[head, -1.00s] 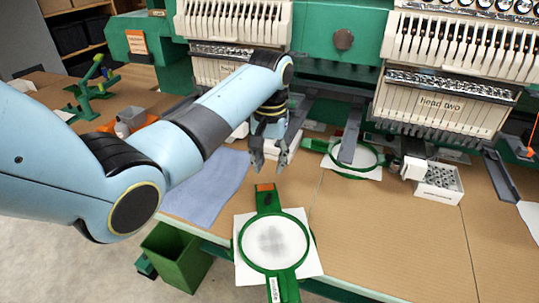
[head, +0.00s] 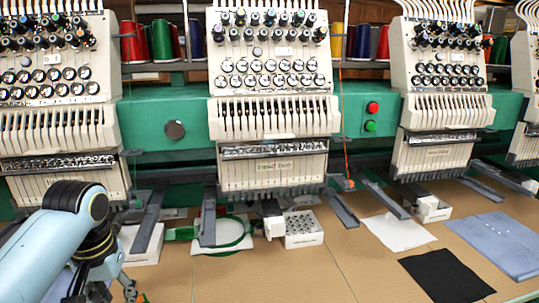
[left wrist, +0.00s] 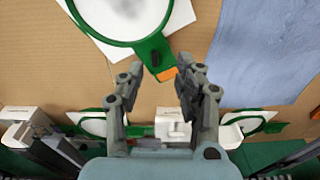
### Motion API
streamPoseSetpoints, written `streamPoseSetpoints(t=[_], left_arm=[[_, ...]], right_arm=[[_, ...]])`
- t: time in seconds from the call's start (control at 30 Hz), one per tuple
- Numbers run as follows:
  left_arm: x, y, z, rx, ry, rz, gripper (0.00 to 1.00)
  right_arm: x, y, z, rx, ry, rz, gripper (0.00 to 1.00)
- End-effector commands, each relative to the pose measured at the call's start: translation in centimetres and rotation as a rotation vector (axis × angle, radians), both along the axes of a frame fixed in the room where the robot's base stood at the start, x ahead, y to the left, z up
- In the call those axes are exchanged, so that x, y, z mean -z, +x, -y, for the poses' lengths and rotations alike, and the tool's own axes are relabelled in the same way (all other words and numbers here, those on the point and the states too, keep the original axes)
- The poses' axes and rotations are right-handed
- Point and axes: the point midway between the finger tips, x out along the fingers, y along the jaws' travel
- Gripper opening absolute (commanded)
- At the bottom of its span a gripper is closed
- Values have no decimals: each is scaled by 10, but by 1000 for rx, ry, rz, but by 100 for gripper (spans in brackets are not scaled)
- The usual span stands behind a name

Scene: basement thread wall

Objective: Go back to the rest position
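My left gripper (left wrist: 160,65) is open in the left wrist view, with a clear gap between its two fingers and nothing held. In the head view my left arm comes in at the lower left, and its gripper is partly cut off by the bottom edge. A green hoop (left wrist: 162,49) with a white round middle and an orange mark on its tab lies on the table just beyond the fingertips in the left wrist view. My right gripper is not in view.
Embroidery heads (head: 270,120) stand along the back, with grey arms reaching over the brown table (head: 310,270). Another green hoop (head: 247,240), a white box with holes (head: 303,230), black cloth (head: 445,275) and blue cloth (head: 495,240) lie there. The front middle is bare.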

Motion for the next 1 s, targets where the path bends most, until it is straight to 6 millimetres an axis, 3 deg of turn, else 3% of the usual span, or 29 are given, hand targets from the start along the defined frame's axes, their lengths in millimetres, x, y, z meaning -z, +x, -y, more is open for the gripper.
streamPoseSetpoints(t=[0.03, 0.1, 0.2, 0.4, 0.8, 1.0], left_arm=[[8, -31, 4, 35, 13, 19, 35], [8, -64, 8, 85, 29, 57, 35], [2, -101, 13, 138, 47, 101, 35], [-17, -153, 21, 210, 69, 159, 35], [-64, -221, 30, 300, 96, 240, 35], [-4, -207, 26, 292, 93, 219, 35]], right_arm=[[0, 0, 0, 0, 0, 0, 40], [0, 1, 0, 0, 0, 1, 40], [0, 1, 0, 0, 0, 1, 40], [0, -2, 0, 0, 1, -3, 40], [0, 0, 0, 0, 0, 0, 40], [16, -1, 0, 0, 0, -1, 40]])
